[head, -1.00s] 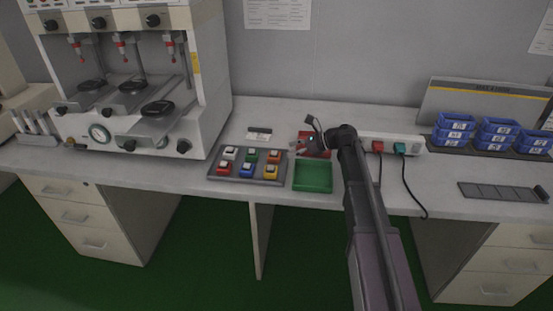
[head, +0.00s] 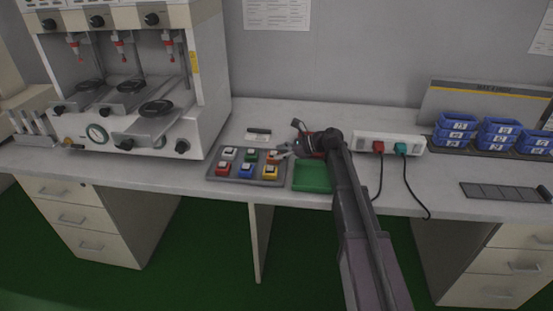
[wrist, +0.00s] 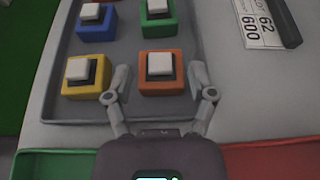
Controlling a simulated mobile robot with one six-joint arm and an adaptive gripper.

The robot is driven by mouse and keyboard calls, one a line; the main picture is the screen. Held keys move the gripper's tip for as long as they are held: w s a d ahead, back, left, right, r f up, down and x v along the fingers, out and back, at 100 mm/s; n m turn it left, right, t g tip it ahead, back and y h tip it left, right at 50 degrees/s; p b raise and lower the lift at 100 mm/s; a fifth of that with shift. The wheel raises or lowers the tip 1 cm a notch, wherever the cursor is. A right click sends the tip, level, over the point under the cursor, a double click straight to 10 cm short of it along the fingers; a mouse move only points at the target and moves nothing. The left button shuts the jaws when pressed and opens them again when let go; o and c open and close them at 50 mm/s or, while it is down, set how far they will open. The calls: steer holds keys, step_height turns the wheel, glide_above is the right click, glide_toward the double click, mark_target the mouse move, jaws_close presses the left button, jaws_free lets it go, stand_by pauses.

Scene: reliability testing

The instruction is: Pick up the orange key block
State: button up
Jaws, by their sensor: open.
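The orange key block (wrist: 162,84), with a white key on a dark base, sits in the grey tray (wrist: 110,109) in the wrist view. My gripper (wrist: 160,82) is open, with one finger on each side of this block's near part. I cannot tell whether the fingers touch it. In the head view the orange block (head: 272,155) is at the tray's back right, partly hidden by my gripper (head: 285,152). A yellow block (wrist: 86,77), a green block (wrist: 158,18) and a blue block (wrist: 96,22) stand beside it in the tray.
A green bin (head: 312,178) is right of the tray, with a red bin (head: 310,138) behind it, partly covered by my arm. A numbered card (wrist: 258,22) lies beyond the tray. A power strip (head: 398,143) and a large machine (head: 130,90) flank the area.

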jaws_close()
steer(key=shift+r, duration=0.15)
step_height(320, 180, up, 2)
steer(key=shift+p, duration=1.2)
steer(key=shift+r+p, duration=0.8)
steer(key=shift+r, duration=0.05)
steer(key=s+a, duration=0.2)
steer(key=s, duration=0.2)
steer(key=s+a, duration=0.1)
steer(key=s, duration=0.3)
steer(key=s+a+p, duration=0.1)
steer(key=s+a, duration=0.1)
steer(key=s, duration=0.3)
steer(key=shift+a+r, duration=0.35)
steer(key=shift+r, duration=0.05)
steer(key=shift+s+a+r, duration=0.1)
steer(key=shift+s+a, duration=0.4)
steer(key=shift+s, duration=0.3)
